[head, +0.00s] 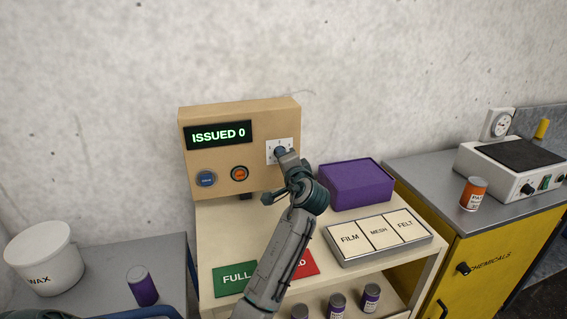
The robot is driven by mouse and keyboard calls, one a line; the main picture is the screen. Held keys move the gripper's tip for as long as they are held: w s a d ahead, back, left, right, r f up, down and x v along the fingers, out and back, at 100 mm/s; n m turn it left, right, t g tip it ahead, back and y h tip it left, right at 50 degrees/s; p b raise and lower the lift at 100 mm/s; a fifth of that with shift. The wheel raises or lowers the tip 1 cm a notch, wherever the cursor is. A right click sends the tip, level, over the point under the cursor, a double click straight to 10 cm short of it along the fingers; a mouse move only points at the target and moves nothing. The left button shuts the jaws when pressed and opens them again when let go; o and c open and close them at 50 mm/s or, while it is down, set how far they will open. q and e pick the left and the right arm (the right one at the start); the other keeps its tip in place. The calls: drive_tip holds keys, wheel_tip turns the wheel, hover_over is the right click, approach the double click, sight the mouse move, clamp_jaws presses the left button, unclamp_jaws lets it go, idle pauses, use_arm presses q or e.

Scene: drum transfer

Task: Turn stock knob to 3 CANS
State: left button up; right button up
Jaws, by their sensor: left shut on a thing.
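A tan control box (238,122) stands at the back of the cream cart, with a lit display (218,135) reading "ISSUED 0". A white dial plate (272,146) is on the right of its front face. My left gripper (283,155) is at this plate, shut on the stock knob, which the gripper mostly hides. The knob's pointing direction and the plate's markings cannot be read. A blue button (206,178) and an orange-red button (240,173) sit left of the gripper. My right gripper is not in view.
A purple box (356,184) and a tray with FILM, MESH and FELT tiles (379,233) are right of my arm. Green (236,278) and red mats lie in front. Purple cans stand on the lower shelf. A WAX bucket (42,258) is left, a yellow cabinet (490,262) right.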

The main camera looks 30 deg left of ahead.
use_arm(q)
drive_tip(key=shift+f, duration=0.1)
idle(0.3)
drive_tip(key=o, duration=1)
drive_tip(key=shift+c, duration=0.2)
drive_tip(key=shift+d, duration=0.1)
drive_tip(key=b+v, duration=0.3)
drive_tip(key=v, duration=0.7)
drive_tip(key=shift+s+d, duration=0.2)
drive_tip(key=shift+s, duration=0.05)
